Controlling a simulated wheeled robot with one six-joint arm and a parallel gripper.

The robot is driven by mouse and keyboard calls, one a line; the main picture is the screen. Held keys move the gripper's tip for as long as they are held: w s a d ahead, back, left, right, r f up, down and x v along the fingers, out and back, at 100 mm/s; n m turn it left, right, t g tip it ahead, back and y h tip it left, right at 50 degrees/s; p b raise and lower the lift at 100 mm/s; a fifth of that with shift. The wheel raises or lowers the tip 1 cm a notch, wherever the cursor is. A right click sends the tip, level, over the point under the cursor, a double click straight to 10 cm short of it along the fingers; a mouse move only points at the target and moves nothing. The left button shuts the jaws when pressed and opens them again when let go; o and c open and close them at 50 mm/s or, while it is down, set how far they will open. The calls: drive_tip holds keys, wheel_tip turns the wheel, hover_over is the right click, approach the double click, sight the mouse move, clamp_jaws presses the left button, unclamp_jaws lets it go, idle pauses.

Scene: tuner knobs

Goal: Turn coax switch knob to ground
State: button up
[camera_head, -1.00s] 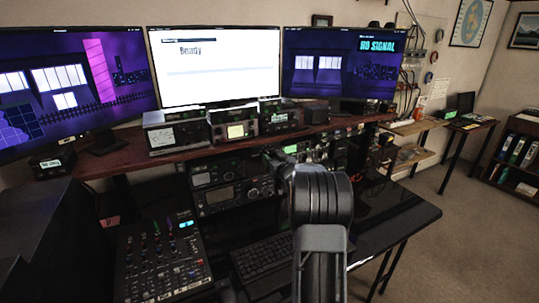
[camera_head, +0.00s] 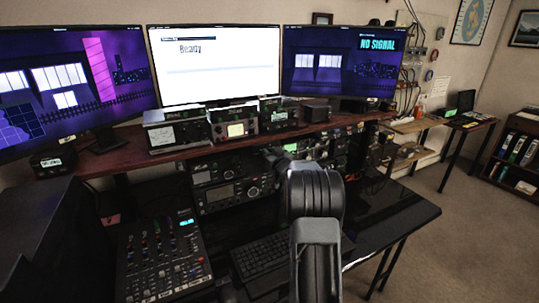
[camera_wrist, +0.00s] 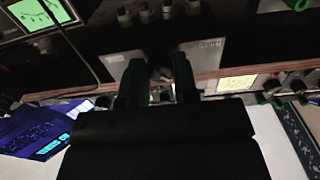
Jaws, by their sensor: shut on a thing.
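In the wrist view, the coax switch shows as a grey metal plate (camera_wrist: 208,52) with small lettering, too blurred to read, and several round connectors (camera_wrist: 146,13) along its top edge in the picture. My gripper (camera_wrist: 158,74) has its two dark fingers over the middle of this plate. The fingers are shut on the switch knob (camera_wrist: 161,76), which is dark and mostly hidden between them. Its pointer and the position it is set to cannot be made out. In the head view my arm hides the fingers and the switch.
The wooden shelf (camera_head: 190,153) carries several small radios and meters, with three monitors (camera_head: 213,65) behind. Radio units (camera_head: 228,191) are stacked below the shelf. A mixer (camera_head: 160,255) and a keyboard (camera_head: 262,257) are on the black desk (camera_head: 400,212).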

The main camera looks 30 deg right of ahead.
drive_tip(key=shift+c, duration=1.4)
drive_tip(key=shift+f+b, duration=0.1)
drive_tip(key=shift+b, duration=0.2)
drive_tip(key=shift+n+b, duration=3.2)
drive_tip(key=shift+n, duration=0.7)
drive_tip(key=o, duration=0.9)
